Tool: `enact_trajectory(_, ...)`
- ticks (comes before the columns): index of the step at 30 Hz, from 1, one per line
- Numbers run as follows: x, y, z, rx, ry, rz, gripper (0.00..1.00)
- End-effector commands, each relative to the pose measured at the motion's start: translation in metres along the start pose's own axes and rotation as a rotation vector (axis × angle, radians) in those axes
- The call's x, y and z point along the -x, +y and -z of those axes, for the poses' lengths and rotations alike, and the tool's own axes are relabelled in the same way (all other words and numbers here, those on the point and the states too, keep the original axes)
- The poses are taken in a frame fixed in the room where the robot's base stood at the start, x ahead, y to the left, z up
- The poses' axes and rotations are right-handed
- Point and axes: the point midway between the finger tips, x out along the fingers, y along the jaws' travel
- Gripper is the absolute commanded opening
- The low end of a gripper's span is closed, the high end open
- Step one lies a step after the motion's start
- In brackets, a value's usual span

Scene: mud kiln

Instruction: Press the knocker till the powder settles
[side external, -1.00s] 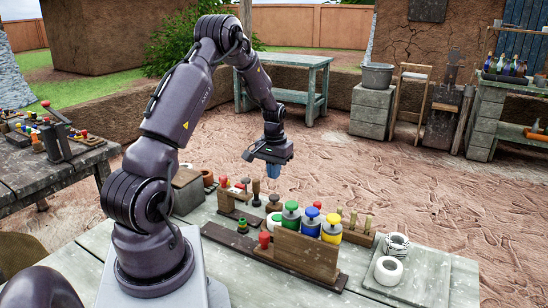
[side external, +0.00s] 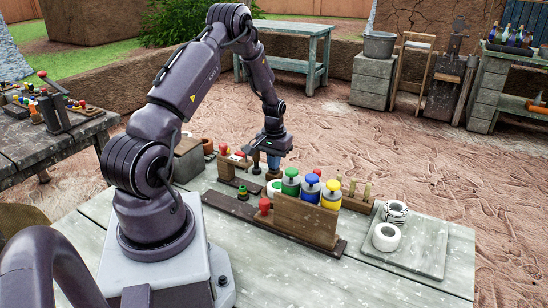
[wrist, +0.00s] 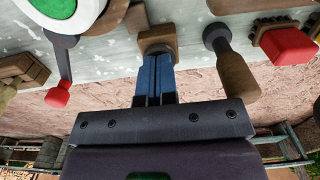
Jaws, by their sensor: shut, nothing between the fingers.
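My gripper (side external: 273,163) is shut and empty, its blue fingers together and pointing down among the bench items behind the coloured jars. In the wrist view the fingertips (wrist: 157,62) overlap the near edge of a small brown wooden block (wrist: 157,40); I cannot tell whether they touch it. To its right is a wooden handle with a dark round end (wrist: 232,66). To its left is a dark rod with a red tip (wrist: 58,95). I cannot tell which piece is the knocker, and I see no powder clearly.
Green (side external: 291,188), blue (side external: 310,189) and yellow (side external: 331,200) knobbed jars stand close by behind a wooden board (side external: 303,222). A red block (wrist: 288,46) is at the wrist view's right. White rolls (side external: 386,237) lie at right.

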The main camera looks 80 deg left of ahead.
Motion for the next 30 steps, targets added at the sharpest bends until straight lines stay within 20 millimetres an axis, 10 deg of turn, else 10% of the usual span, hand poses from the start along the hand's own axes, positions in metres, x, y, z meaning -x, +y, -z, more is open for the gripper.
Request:
enact_trajectory(14,0.000,0.000,-0.001,0.000,-0.002,0.000,0.00)
enact_trajectory(30,0.114,0.000,0.002,-0.001,0.010,0.001,0.00)
